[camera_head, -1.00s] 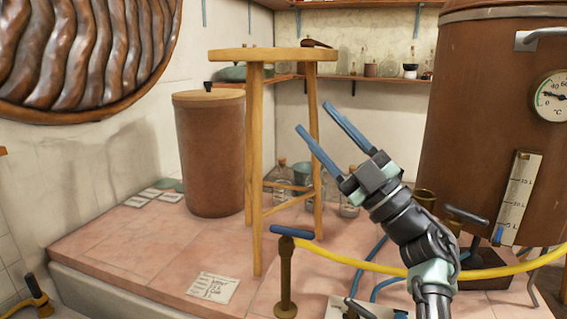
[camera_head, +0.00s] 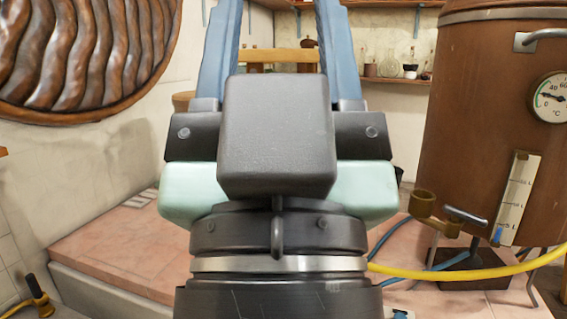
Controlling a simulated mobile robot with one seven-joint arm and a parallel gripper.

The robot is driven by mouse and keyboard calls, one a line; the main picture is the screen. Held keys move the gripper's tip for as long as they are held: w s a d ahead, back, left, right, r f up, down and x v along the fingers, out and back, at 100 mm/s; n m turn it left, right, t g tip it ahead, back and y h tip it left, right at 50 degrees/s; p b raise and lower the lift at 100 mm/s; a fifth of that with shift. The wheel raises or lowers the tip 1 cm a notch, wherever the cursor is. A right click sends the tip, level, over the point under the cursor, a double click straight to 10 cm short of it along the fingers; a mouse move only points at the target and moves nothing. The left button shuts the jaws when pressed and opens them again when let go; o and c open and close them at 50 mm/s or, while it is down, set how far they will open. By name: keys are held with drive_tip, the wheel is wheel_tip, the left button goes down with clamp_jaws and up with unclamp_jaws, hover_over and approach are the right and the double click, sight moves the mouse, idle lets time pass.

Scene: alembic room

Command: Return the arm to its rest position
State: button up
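My gripper (camera_head: 279,22) fills the middle of the head view, close to the camera. Its two blue fingers point up and stand wide apart, and their tips run past the top edge of the picture. It is open, with nothing seen between the fingers but the background. My wrist below it is upright in the picture and reaches the bottom edge.
The copper boiler (camera_head: 470,110) with a dial (camera_head: 550,97) stands at right. A yellow hose (camera_head: 450,272) crosses the tiled platform (camera_head: 110,250). A carved wooden piece (camera_head: 80,60) hangs at left.

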wheel_tip(320, 180, up, 34)
drive_tip(key=p, duration=3.1)
drive_tip(key=shift+w+f+p, duration=0.25)
drive_tip(key=shift+p, duration=0.05)
drive_tip(key=shift+d, duration=0.1)
